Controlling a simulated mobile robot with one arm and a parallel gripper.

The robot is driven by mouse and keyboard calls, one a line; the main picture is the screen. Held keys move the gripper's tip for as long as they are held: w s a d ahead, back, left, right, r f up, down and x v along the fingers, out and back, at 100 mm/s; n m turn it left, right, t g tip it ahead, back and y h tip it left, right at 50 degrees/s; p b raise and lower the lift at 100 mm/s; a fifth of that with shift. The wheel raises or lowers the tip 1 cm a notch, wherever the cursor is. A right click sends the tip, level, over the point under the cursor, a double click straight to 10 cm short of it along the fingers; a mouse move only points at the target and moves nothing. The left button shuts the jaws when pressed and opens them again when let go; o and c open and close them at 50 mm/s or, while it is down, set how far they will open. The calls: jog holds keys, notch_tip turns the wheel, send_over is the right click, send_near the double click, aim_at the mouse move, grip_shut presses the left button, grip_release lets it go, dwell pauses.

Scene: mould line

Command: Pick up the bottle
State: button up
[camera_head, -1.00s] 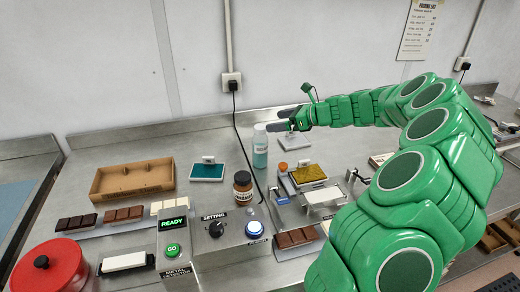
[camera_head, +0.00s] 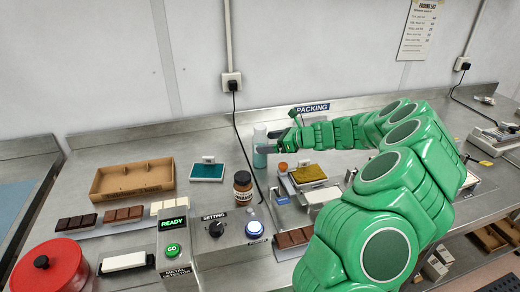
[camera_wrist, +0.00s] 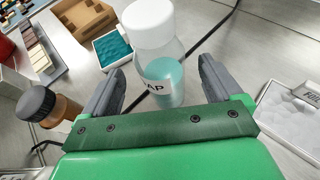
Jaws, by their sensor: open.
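A clear bottle (camera_head: 260,150) with teal liquid and a white cap stands upright on the steel bench, partly hidden by my gripper in the head view. It also shows in the wrist view (camera_wrist: 158,75), with a white label reading "AP" in part. My gripper (camera_head: 270,141) is open, its grey fingers (camera_wrist: 162,86) on either side of the bottle's lower part in the wrist view.
A teal tray (camera_head: 207,172) and a cardboard box (camera_head: 133,180) stand left of the bottle. A gold tray (camera_head: 308,175) and an orange cap (camera_head: 283,166) are close by on the near right. A black cable (camera_head: 240,130) runs down the wall beside the bottle.

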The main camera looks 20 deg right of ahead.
aim_at(260, 142)
jog(key=shift+x, duration=2.1)
jog(key=shift+r, duration=0.1)
jog(key=c, duration=1.2)
jog(key=shift+r, duration=0.1)
